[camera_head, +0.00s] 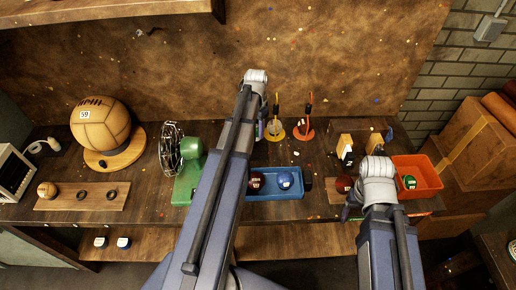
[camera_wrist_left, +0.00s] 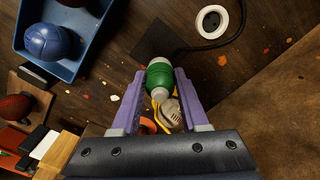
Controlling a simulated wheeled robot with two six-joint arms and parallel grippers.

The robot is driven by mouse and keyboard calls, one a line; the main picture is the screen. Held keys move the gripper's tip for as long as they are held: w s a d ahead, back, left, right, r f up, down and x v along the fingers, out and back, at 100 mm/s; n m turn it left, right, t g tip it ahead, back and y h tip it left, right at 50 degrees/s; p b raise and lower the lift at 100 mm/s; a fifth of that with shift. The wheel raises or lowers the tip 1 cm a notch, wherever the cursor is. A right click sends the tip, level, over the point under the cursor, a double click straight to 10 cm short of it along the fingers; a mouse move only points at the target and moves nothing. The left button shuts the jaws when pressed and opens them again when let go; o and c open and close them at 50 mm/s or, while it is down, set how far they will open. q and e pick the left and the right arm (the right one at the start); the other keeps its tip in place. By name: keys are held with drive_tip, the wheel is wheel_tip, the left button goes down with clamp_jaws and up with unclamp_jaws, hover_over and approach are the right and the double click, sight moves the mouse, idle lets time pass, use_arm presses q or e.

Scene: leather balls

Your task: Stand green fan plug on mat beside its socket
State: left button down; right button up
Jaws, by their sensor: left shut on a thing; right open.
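The green fan plug (camera_wrist_left: 159,78), with pale ends, is between the purple fingers of my left gripper (camera_wrist_left: 158,84) in the left wrist view. My left gripper is shut on it. The green fan (camera_head: 187,172) stands left of my left arm in the head view, where that arm hides the plug, mat and socket. My right gripper (camera_head: 349,207) is open near the bench front.
A blue tray (camera_head: 268,195) with balls is near the bench front; an orange bin (camera_head: 428,170) is at the right. A large ball (camera_head: 100,122) sits on a wooden stand at the left.

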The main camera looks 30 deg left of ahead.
use_arm(q)
drive_tip(key=shift+f+b, duration=3.35)
drive_tip(key=shift+f, duration=0.6)
drive_tip(key=shift+r, duration=0.15)
drive_tip(key=c, duration=0.9)
unclamp_jaws()
drive_tip(key=shift+f, duration=0.2)
drive_tip(key=o, duration=0.5)
drive_tip(key=shift+r, duration=0.15)
wheel_tip(320, 180, up, 12)
drive_tip(key=p, duration=1.2)
drive_tip(key=shift+r, duration=0.1)
